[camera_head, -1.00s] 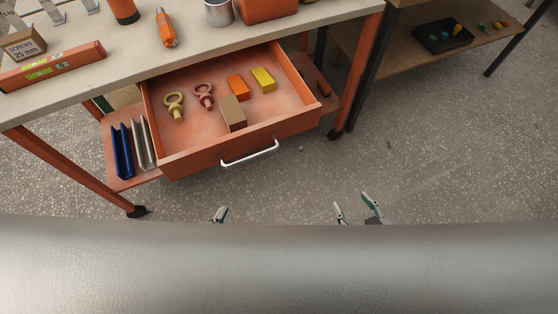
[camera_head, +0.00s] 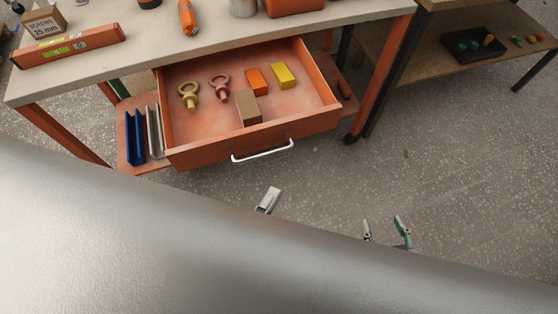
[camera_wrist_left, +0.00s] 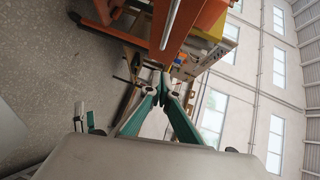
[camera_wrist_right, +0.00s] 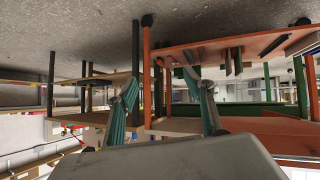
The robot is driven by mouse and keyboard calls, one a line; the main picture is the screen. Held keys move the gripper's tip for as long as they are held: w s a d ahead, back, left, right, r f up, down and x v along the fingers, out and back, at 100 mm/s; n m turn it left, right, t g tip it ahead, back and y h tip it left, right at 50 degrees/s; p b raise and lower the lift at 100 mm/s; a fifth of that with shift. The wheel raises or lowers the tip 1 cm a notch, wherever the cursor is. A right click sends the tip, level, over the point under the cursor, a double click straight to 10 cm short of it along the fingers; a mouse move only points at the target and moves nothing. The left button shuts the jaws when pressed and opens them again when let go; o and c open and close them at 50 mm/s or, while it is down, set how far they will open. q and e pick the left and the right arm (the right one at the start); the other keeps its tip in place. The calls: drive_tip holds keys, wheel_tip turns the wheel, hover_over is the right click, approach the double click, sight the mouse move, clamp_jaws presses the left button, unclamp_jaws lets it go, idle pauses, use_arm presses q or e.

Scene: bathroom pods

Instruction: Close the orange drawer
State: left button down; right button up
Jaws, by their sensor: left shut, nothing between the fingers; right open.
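The orange drawer (camera_head: 190,154) stands pulled out from under the workbench top in the head view. Its white bar handle (camera_head: 262,153) is on the front panel. Inside lie a yellow ring bolt (camera_head: 189,96), a pink ring bolt (camera_head: 220,88), an orange block (camera_head: 257,82), a yellow block (camera_head: 283,75) and a brown block (camera_head: 249,107). My left gripper (camera_head: 271,196) is shut and empty, below and in front of the handle, apart from it. It also shows in the left wrist view (camera_wrist_left: 163,80). My right gripper (camera_head: 384,228) is open and empty, farther right over the floor.
The workbench top (camera_head: 150,42) carries a spirit level (camera_head: 70,46), a screws box (camera_head: 43,22) and an orange bottle (camera_head: 188,17). A lower shelf (camera_head: 130,160) holds blue and grey channels. A second bench with a black tray (camera_head: 473,46) stands right. Floor before the drawer is clear.

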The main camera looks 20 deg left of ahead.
use_arm(q)
drive_tip(key=p, duration=0.2)
approach(287, 150)
drive_tip(key=w+d, duration=0.3)
drive_tip(key=w+a, duration=0.1)
drive_tip(key=w+a+f, duration=0.1)
drive_tip(key=shift+w+p, duration=0.25)
drive_tip(key=shift+p, duration=0.15)
use_arm(e)
drive_tip(key=shift+s+a+r, duration=0.4)
drive_tip(key=shift+s+r, duration=0.2)
drive_tip(key=shift+r, duration=0.1)
